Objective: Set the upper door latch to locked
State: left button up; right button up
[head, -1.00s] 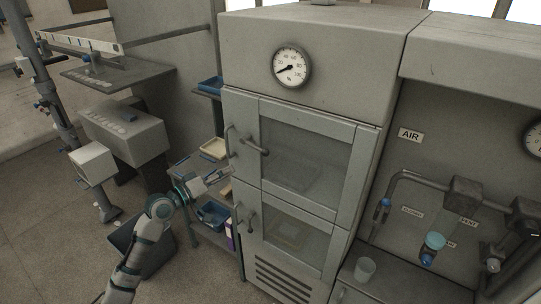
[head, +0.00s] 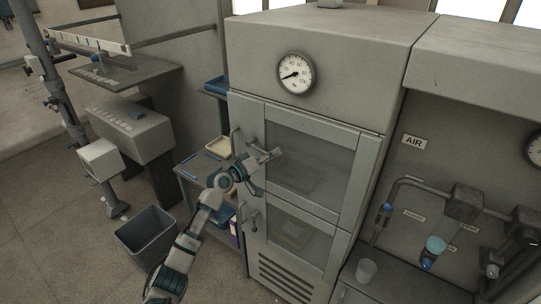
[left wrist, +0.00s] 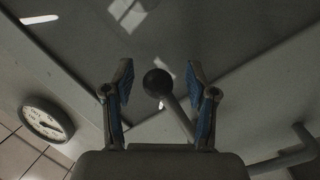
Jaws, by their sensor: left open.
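The upper door (head: 335,150) of the grey cabinet has a glass window and is closed. Its latch shows in the left wrist view as a lever with a dark ball knob (left wrist: 158,83) on a grey rod. My left gripper (head: 272,156) is at the left part of the upper door, in front of the latch. In the left wrist view its two blue-padded fingers (left wrist: 159,68) are open, with the knob between them; contact cannot be told. My right gripper is out of view.
A lower door (head: 295,240) with its own latch (head: 253,219) sits below. A dial gauge (head: 296,73) is above the upper door. A shelf cart with trays (head: 219,147) stands left of the cabinet, and a grey bin (head: 148,236) is on the floor.

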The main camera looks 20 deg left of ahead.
pick_arm(q)
jog(key=shift+a, duration=0.15)
jog(key=c, duration=1)
grip_shut()
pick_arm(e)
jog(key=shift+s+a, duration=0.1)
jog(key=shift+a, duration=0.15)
pick_arm(q)
jog(key=shift+r, duration=0.1)
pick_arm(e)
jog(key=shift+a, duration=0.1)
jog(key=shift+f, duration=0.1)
